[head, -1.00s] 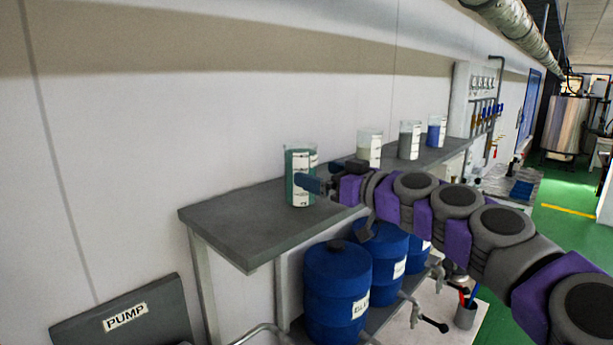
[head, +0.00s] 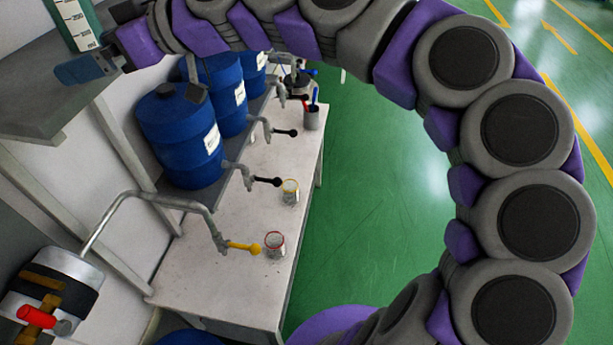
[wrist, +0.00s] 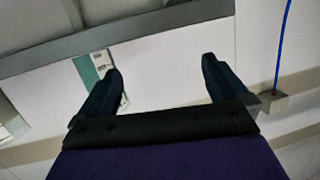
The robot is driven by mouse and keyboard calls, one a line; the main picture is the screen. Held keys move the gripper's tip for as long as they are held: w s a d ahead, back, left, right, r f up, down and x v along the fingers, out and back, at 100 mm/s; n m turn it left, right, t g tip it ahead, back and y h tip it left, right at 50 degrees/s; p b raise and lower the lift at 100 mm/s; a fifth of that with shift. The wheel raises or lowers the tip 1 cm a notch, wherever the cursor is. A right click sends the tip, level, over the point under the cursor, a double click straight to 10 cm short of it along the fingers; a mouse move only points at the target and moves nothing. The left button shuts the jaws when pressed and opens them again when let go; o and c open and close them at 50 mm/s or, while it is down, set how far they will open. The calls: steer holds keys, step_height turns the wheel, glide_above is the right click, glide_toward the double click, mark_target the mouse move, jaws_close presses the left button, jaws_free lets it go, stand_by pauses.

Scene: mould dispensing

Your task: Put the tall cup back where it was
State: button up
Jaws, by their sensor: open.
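A tall graduated cup with green contents and a white scale label (head: 80,22) stands on the grey shelf (head: 40,105), cut off by the top edge of the head view. My gripper (head: 85,68) is right beside it, at the near side of its base. In the wrist view my gripper (wrist: 161,70) is open with nothing between its fingers. A green and white strip, apparently the cup (wrist: 88,70), shows there behind the left finger and is partly hidden by it. I cannot tell whether a finger touches it.
Blue drums (head: 182,130) stand below the shelf, with taps in front. A white table (head: 225,280) holds a red-rimmed cup (head: 275,244), a yellow-rimmed cup (head: 290,191) and a grey holder (head: 312,117). Green floor (head: 370,190) is clear to the right.

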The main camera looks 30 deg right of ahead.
steer(key=s+a+f+m+g+h, duration=0.15)
steer(key=s+f+g+h, duration=0.4)
steer(key=s+f, duration=0.95)
steer(key=s+d+f+m+g+h, duration=0.5)
steer(key=s+d+f+m+h, duration=0.2)
steer(key=s+d+f, duration=0.7)
steer(key=s+f+m, duration=0.2)
steer(key=s, duration=0.2)
steer(key=shift+f, duration=0.25)
step_height(320, 180, down, 15)
steer(key=b, duration=1.4)
steer(key=shift+a+r+b, duration=0.15)
steer(key=shift+b, duration=0.25)
steer(key=shift+w, duration=0.1)
